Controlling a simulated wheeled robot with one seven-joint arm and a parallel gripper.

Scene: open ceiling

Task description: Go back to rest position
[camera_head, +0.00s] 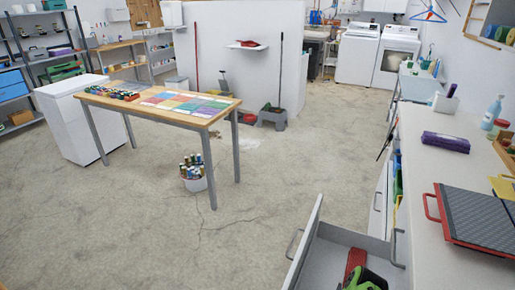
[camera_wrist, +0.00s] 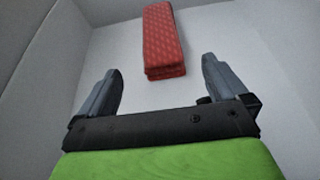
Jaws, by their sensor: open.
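My gripper (camera_wrist: 160,85) is open, with its two grey fingers spread apart in the wrist view. Nothing is between the fingers. A red patterned block-like object (camera_wrist: 163,38) lies beyond the fingertips on the white floor of a drawer; it also shows in the head view (camera_head: 355,262). My green and black gripper end shows at the bottom edge of the head view (camera_head: 366,281), inside or just over the open drawer (camera_head: 308,240). The fingers are apart from the red object.
A white counter (camera_head: 430,170) on the right holds a purple pack (camera_head: 446,142) and a dark tray with red handles (camera_head: 475,217).

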